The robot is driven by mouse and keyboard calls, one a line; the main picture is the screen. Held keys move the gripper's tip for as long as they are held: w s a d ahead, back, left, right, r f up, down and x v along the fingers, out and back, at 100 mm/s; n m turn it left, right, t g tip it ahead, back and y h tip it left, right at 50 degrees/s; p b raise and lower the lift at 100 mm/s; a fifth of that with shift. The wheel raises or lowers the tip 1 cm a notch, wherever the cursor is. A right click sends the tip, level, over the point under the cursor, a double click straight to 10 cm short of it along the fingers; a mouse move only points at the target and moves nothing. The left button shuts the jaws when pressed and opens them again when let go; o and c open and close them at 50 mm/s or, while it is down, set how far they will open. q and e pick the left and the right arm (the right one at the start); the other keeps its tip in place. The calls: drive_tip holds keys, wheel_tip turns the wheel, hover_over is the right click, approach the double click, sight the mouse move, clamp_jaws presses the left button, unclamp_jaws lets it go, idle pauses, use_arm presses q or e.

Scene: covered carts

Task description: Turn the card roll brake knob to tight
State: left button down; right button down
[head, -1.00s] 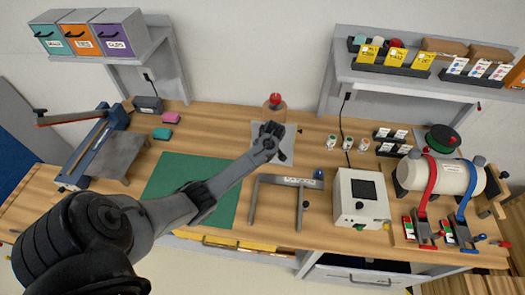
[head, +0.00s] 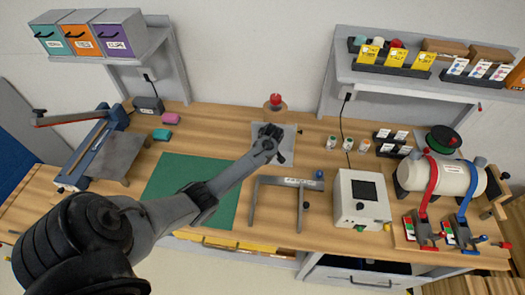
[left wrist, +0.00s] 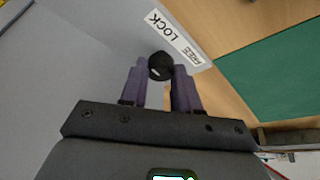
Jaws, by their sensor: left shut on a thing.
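A small round black knob (left wrist: 160,66) with a pale mark on its side shows in the left wrist view. It sits on a grey panel (left wrist: 90,50), beside a white label (left wrist: 174,38) reading LOCK and FREE; I see no word TIGHT. My left gripper (left wrist: 160,76) has its two purple fingers on either side of the knob, shut on it. In the head view my left gripper (head: 271,146) is over the grey plate (head: 286,130) at the middle of the bench, and it hides the knob there. My right gripper is not in view.
A grey frame (head: 262,195) and a white box with a dark screen (head: 361,200) stand to the right. A red-topped knob (head: 275,100) is behind the plate. A strapped white cylinder (head: 445,178) is far right.

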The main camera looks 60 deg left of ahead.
use_arm(q)
drive_tip(key=m+p, duration=0.2)
drive_tip(key=shift+s+r+t+p, duration=0.1)
drive_tip(key=shift+r+t+p, duration=0.1)
drive_tip(key=shift+t+p, duration=0.15)
drive_tip(key=m+t+p, duration=0.1)
drive_tip(key=m+p, duration=0.1)
drive_tip(key=m, duration=0.1)
drive_tip(key=shift+s+m+h+p, duration=0.1)
drive_tip(key=shift+m+h+p, duration=0.2)
drive_tip(key=shift+p, duration=0.1)
drive_tip(key=m+p, duration=0.1)
drive_tip(key=m+t+p, duration=0.1)
drive_tip(key=m, duration=0.1)
drive_tip(key=shift+a+t+h, duration=0.15)
drive_tip(key=shift+t+h, duration=0.1)
drive_tip(key=shift+h, duration=0.15)
drive_tip(key=shift+s+f+m+h+p, duration=0.15)
drive_tip(key=shift+m+h+p, duration=0.3)
drive_tip(key=shift+m, duration=1.15)
drive_tip(key=shift+t, duration=0.3)
drive_tip(key=c, duration=0.8)
unclamp_jaws()
